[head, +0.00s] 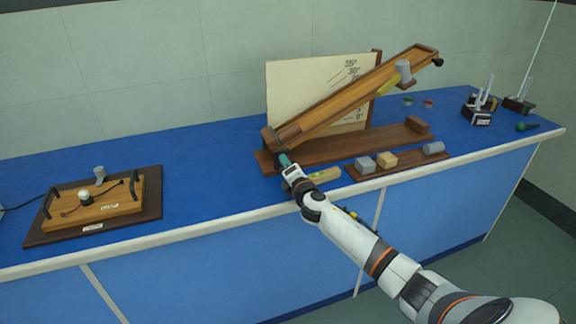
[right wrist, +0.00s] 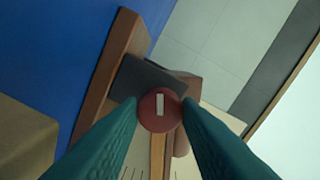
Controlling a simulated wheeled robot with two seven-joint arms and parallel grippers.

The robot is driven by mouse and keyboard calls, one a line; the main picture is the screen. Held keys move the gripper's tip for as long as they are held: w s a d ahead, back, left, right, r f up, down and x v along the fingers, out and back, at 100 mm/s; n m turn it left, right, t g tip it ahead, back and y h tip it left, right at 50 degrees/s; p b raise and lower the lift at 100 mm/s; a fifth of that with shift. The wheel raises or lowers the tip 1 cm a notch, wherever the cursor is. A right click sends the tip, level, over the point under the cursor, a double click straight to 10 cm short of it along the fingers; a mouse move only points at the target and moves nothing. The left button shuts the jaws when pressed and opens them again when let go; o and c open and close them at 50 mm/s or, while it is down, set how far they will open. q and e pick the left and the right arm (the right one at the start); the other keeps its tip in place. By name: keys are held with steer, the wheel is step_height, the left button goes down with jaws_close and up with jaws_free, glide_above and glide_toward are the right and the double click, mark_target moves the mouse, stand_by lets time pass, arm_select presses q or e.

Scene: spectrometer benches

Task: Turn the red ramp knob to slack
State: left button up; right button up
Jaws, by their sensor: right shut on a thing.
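The red ramp knob (right wrist: 165,122) shows in the right wrist view as a round disc with a white bar mark, which stands upright in that picture. My right gripper (head: 284,160) is at the low, hinged end of the wooden ramp (head: 345,103). Its two teal fingers (right wrist: 160,108) are shut on the knob, one on each side. In the head view the gripper hides the knob. The ramp is tilted, its right end high, in front of a cream angle board (head: 300,85). My left gripper is not in view.
A wooden tray with a grey block (head: 365,164), a tan block (head: 387,159) and a grey cylinder (head: 434,148) lies right of my gripper. A yellowish bar (head: 324,174) lies close by. A circuit board (head: 95,205) is far left. The blue bench between is clear.

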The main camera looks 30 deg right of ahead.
steer(key=shift+f, duration=0.1)
steer(key=o, duration=1)
